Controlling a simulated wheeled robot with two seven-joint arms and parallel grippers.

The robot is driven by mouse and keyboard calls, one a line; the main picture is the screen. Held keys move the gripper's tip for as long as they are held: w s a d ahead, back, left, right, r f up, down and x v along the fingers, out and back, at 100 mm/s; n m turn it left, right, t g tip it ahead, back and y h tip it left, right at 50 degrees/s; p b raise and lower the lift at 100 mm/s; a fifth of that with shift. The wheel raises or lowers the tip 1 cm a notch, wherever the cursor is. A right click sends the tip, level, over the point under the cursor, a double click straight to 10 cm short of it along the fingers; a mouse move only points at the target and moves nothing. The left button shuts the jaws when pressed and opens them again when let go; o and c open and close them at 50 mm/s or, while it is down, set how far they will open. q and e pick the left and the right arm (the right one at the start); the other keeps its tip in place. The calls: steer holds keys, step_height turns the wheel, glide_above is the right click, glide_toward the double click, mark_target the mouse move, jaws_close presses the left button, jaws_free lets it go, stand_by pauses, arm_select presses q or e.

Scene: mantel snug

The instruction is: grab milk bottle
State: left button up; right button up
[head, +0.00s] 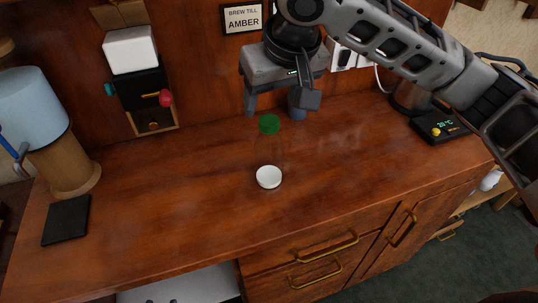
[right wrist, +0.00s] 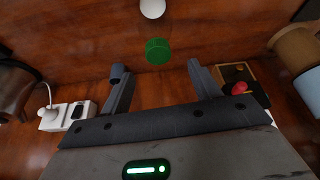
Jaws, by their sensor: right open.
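The milk bottle (head: 268,152) stands upright on the wooden counter. It has a green cap, a clear body and a white layer at the bottom. My right gripper (head: 277,108) is open and empty, at the back of the counter behind the bottle, its fingers pointing down. In the right wrist view, the green cap of the bottle (right wrist: 158,51) shows just beyond the gap between the open fingertips (right wrist: 157,72). The jaws do not appear to touch the bottle. My left gripper is not in view.
A lamp (head: 31,110) and dark coaster (head: 66,220) are at left. A wall dispenser (head: 137,80) and sign (head: 242,18) are on the back panel. A black device with a green display (head: 440,127) stands at right. The counter (head: 190,200) around the bottle is clear.

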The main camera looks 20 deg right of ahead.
mark_target(269, 120)
steer(key=shift+x, duration=0.75)
steer(key=x, duration=0.4)
steer(key=shift+s+d+f, duration=0.15)
steer(key=shift+s+f, duration=0.1)
steer(key=shift+s, duration=0.15)
steer(key=shift+w+f, duration=0.25)
steer(key=shift+f, duration=0.3)
steer(key=shift+r, duration=0.1)
jaws_close()
